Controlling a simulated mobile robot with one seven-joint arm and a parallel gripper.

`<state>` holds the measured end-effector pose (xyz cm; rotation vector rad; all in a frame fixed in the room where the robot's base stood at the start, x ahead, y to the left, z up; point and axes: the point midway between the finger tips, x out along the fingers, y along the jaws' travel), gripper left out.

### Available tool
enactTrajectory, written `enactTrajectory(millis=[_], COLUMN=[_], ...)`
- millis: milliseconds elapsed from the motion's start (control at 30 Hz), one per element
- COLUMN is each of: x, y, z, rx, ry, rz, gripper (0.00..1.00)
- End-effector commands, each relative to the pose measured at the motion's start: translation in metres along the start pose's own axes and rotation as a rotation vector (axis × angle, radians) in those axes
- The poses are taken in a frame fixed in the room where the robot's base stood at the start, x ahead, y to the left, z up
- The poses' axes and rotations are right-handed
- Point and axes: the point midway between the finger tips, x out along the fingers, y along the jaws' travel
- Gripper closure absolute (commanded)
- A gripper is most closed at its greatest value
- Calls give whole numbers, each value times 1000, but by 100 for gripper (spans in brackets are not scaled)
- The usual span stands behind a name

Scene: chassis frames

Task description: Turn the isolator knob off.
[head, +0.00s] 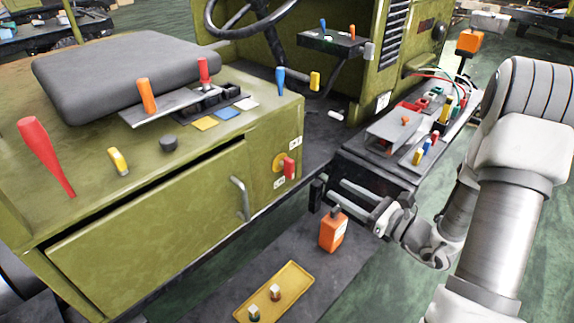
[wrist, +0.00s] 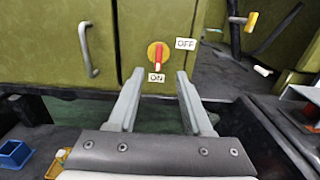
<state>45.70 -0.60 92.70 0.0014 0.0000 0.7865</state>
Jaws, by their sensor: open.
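The isolator knob (head: 289,167) is a red handle on a yellow round plate on the green cabinet's front, near its right corner. In the wrist view the knob (wrist: 158,56) stands upright, its lower end by the ON label (wrist: 156,78) below. The OFF label (wrist: 185,44) is to the right of the plate. My gripper (head: 337,196) is open and empty, in front of the cabinet to the right of the knob in the head view. In the wrist view its fingers (wrist: 160,73) point toward the knob, which appears between the fingertips, apart from them.
A cabinet door handle (head: 239,198) is left of the knob. An orange container (head: 333,231) and a yellow tray (head: 300,278) are below my gripper. A dark cart (head: 365,171) with tools stands beside my arm. Several coloured levers stand on the cabinet top.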

Motion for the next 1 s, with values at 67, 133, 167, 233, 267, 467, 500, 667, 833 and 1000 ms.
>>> enactTrajectory(millis=[67,133,167,233,267,467,500,667,833,1000], x=[7,16,21,35,42,86,95,129,156,170], y=[0,0,1,2,2,2,2,2,2,1], z=[0,0,0,0,0,0,0,0,0,1], rx=[0,-2,-2,-1,-1,-2,-2,-2,-2,-2], ry=[-1,-1,-1,-2,-1,-1,-1,-1,0,-1], rz=[1,4,4,6,7,6,8,6,5,4], gripper=[50,50,50,50,50,50,50,50,50,50])
